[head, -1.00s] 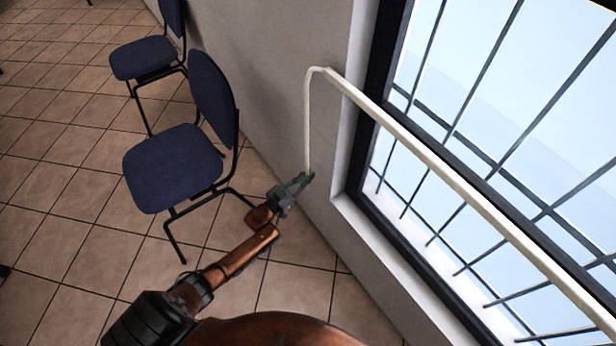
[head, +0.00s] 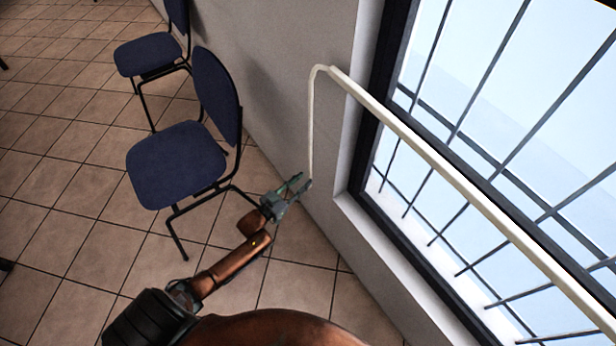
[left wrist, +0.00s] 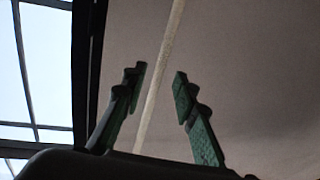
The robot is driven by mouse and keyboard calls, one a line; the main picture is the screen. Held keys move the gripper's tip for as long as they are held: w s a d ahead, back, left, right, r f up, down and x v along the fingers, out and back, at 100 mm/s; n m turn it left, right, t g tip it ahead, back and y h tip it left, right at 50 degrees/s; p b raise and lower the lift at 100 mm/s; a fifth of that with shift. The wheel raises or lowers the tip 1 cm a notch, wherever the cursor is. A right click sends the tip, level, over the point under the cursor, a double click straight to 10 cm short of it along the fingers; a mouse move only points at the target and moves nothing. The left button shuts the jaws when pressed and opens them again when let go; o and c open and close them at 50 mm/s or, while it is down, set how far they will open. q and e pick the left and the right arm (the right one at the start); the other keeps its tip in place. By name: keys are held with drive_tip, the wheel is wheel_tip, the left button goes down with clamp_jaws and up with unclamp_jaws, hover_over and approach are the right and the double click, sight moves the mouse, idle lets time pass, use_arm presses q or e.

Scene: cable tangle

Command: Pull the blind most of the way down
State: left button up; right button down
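The blind shows as a cream rail (head: 440,163) across the window, with a pale cord (head: 311,120) hanging from its left end beside the wall. No lowered blind fabric shows over the glass. My left gripper (head: 303,182) is at the lower visible end of the cord. In the left wrist view, my left gripper (left wrist: 160,72) is open, with its two green-tipped fingers apart. The cord (left wrist: 163,65) runs between the fingers in the picture, touching neither visibly. I cannot tell its depth between them. My right gripper is not in view.
The dark-framed window (head: 362,160) with bars stands at the right, above a white sill (head: 400,265). A blue chair (head: 175,165) stands left of my left gripper, with another chair (head: 148,55) behind it. Tiled floor (head: 60,210) is clear at the left.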

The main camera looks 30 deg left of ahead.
use_arm(q)
drive_tip(key=v, duration=0.7)
drive_tip(key=shift+s, duration=0.35)
